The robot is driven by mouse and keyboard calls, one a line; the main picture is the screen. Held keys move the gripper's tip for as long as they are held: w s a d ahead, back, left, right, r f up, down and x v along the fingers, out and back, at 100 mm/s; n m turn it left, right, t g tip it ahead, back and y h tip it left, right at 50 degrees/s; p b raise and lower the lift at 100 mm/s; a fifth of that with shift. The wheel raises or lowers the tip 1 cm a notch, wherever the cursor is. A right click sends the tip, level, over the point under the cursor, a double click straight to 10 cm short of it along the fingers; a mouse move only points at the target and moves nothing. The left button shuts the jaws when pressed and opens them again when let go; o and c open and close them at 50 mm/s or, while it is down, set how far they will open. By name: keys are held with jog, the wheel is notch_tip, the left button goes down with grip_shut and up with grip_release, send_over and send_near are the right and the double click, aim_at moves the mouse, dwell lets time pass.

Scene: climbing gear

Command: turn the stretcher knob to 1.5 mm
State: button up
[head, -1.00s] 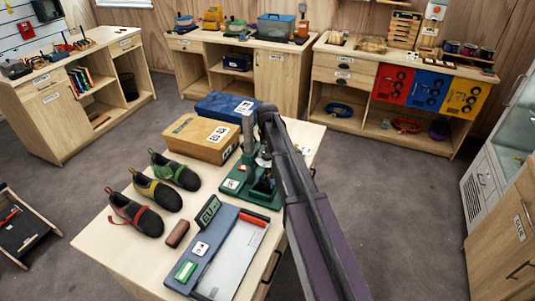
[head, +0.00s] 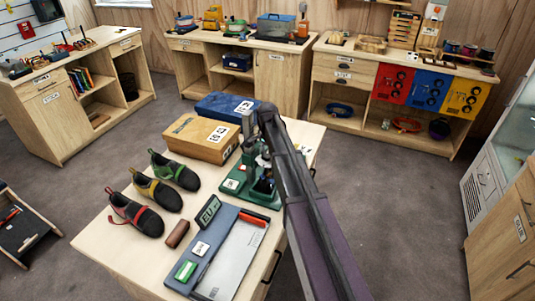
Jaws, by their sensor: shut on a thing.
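My gripper (head: 264,163) is low at the stretcher, partly hidden by my arm, and is shut at the place of the knob. The knob is covered by the gripper and arm, so its setting cannot be read. Three climbing shoes, green (head: 174,170), yellow (head: 156,190) and red (head: 136,214), lie in a row to the left.
A cardboard box (head: 201,138) and a blue box (head: 228,106) stand behind the stretcher. Benches line the back; the floor to the right is clear.

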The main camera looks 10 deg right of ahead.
jog(key=m, duration=0.3)
jog(key=shift+m, duration=0.4)
dwell(0.3)
jog(key=o, duration=1.1)
jog(key=shift+o, duration=0.2)
jog(key=shift+n, duration=0.4)
